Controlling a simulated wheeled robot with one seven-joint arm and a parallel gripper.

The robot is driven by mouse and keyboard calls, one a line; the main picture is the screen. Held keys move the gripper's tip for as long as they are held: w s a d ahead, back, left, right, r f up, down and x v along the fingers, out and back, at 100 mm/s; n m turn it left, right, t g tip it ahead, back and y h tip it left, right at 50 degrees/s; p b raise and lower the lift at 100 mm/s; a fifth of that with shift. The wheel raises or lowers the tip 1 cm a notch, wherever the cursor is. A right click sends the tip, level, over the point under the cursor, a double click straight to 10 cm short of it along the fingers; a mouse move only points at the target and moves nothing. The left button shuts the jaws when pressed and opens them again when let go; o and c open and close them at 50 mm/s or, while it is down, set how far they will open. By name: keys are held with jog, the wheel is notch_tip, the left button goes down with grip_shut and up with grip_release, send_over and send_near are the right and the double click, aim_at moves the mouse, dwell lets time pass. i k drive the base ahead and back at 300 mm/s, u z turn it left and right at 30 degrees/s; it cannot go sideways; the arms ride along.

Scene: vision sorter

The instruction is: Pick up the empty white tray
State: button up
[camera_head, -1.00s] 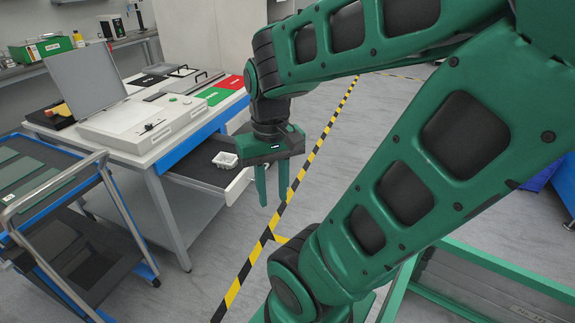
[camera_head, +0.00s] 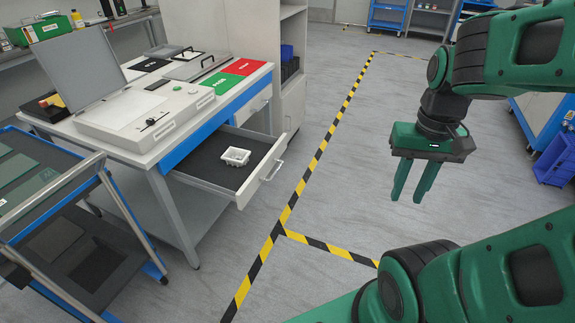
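A small white tray (camera_head: 236,156) sits inside the open drawer (camera_head: 205,171) of the workbench, towards the drawer's right side. It looks empty, though it is small in the picture. My gripper (camera_head: 410,196) hangs over the floor at the right, pointing down and well apart from the drawer and the tray. Its two green fingers are apart, with nothing seen between them.
The workbench (camera_head: 145,150) carries a white machine with a raised lid, plus green, red and black pads. A cart (camera_head: 110,185) stands at the left front. A blue crate (camera_head: 556,160) is at the far right. Open floor with striped tape (camera_head: 330,250) lies between drawer and gripper.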

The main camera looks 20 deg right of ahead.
aim_at(235, 156)
jog(key=z, duration=0.05)
jog(key=i, duration=1)
